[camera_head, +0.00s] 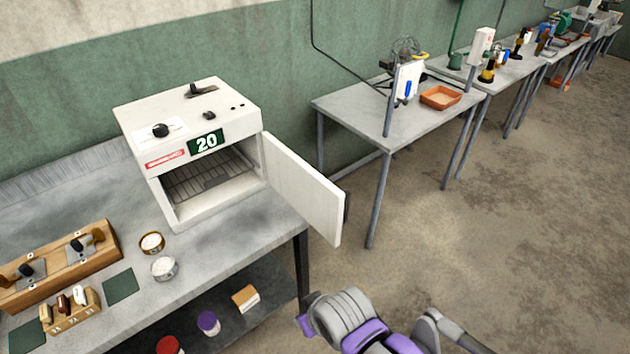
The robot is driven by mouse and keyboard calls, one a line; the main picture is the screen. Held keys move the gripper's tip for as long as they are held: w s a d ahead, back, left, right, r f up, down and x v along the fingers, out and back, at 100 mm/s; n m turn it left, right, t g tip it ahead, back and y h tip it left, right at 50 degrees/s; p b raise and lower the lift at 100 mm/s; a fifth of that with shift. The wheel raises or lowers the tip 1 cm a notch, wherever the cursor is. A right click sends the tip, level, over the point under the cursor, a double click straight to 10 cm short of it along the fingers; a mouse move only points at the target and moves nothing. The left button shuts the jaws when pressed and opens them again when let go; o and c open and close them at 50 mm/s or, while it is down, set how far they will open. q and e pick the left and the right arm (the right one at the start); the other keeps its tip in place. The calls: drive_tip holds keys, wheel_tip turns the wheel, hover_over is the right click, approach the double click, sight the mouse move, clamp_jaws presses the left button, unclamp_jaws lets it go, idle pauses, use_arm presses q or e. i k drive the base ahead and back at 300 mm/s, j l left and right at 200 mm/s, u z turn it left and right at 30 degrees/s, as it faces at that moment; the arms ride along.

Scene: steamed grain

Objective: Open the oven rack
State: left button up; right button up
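A white oven (190,140) with a green "20" sign stands on the grey bench at the left. Its door (302,190) is swung wide open to the right, past the bench's right edge. The wire rack (190,184) shows inside the open chamber; its back part is in shade. Grey and purple links of one of my arms come in at the bottom middle and right, in front of the bench and apart from the oven. I make out no gripper fingers in this view.
A brown-rimmed bowl (152,243) and a pale bowl (164,268) sit on the bench before the oven. A wooden tool stand (60,268) is at the left. Another table (365,118) stands to the right. Bare floor (450,250) lies right of the door.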

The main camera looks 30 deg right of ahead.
sight(217, 181)
drive_tip(key=l+u, duration=0.15)
drive_tip(key=l, duration=0.5)
drive_tip(key=l+u, duration=0.2)
drive_tip(key=l, duration=0.45)
drive_tip(key=k+l+u, duration=0.15)
drive_tip(key=l, duration=0.55)
drive_tip(key=l+u, duration=0.2)
drive_tip(key=l, duration=0.45)
drive_tip(key=j, duration=1.3)
drive_tip(key=i+j, duration=0.15)
drive_tip(key=i, duration=0.3)
